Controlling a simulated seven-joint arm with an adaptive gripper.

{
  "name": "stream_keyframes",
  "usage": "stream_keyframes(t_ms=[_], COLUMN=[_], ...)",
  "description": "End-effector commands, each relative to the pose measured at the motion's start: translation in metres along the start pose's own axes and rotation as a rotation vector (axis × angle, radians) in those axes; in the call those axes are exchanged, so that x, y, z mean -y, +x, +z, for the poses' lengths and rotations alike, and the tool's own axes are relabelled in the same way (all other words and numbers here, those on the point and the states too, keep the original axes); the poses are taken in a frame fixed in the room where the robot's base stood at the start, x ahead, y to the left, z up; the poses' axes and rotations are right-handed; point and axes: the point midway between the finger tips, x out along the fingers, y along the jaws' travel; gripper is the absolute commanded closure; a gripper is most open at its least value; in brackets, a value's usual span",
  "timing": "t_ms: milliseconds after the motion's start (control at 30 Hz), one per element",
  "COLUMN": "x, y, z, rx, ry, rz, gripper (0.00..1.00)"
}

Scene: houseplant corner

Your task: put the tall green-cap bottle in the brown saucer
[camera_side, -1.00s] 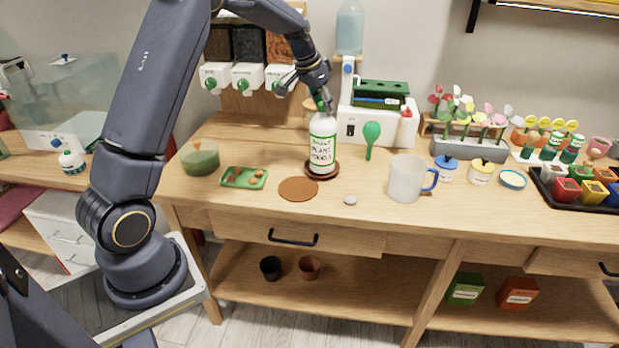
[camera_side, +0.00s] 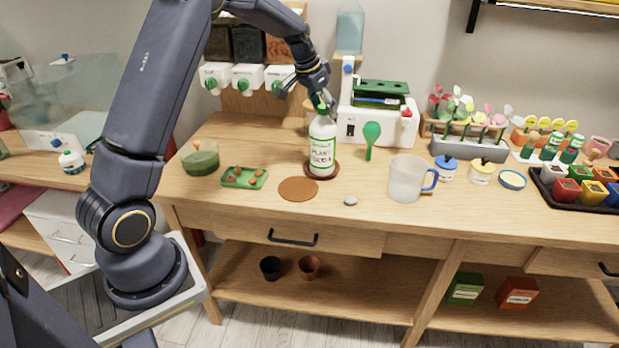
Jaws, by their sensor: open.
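The tall white bottle (camera_side: 321,152) with a green cap and a "Plant Food"-like label stands upright on the brown saucer (camera_side: 334,172), whose dark rim shows around its base. My gripper (camera_side: 326,103) is open at the bottle's top, its fingers around or just beside the green cap. The cap is partly hidden by the fingers, and I cannot tell whether they touch it.
A flat brown disc (camera_side: 298,189) lies in front of the saucer. A green tray (camera_side: 244,178) and a green-filled bowl (camera_side: 200,158) are to the left. A green spoon (camera_side: 371,135), a frosted mug (camera_side: 407,178) and a grey pebble (camera_side: 350,201) are to the right.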

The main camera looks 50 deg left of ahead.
Motion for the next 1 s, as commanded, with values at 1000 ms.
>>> stream_keyframes(t_ms=[1000], x=[-0.107], y=[-0.195], z=[0.070], rx=[-0.035], ry=[-0.009], rz=[0.020], gripper=[0.42])
